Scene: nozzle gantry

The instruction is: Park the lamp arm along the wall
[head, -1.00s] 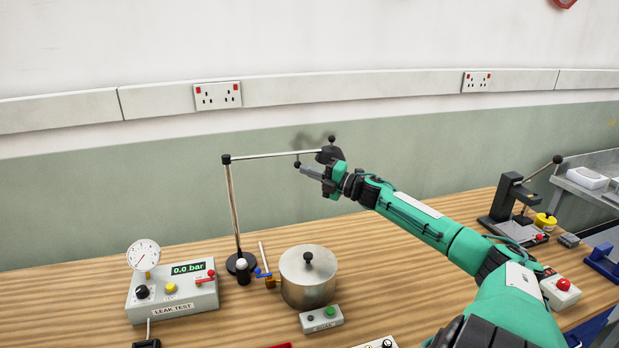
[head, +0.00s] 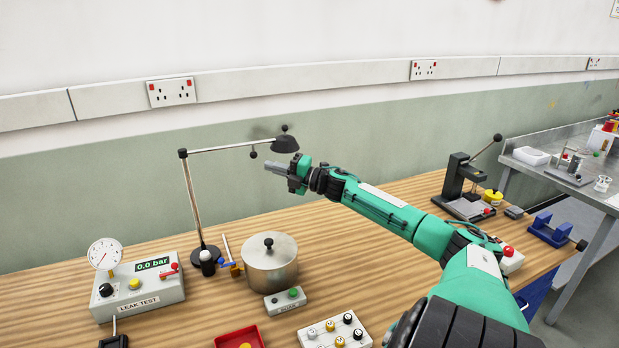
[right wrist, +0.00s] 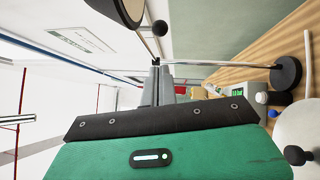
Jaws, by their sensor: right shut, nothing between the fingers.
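The lamp stands at the back of the wooden bench on a round black base (head: 205,256), with an upright metal pole (head: 192,200). Its thin arm (head: 225,148) reaches right from the pole top, looking roughly parallel to the wall. The arm ends in a dark lamp head (head: 285,145), and a small black knob (head: 253,154) hangs below the arm. My right gripper (head: 268,165) is shut and empty, just below and right of the knob, seemingly apart from it. In the right wrist view, the shut fingers (right wrist: 158,78) point toward the knob (right wrist: 160,28) beside the lamp head (right wrist: 118,8).
A leak test box (head: 140,290) with a gauge, a steel pot (head: 270,268) with a black lid knob and a small button box (head: 285,302) stand below the lamp. A black press (head: 465,190) is to the right. A socket rail (head: 300,82) runs along the wall.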

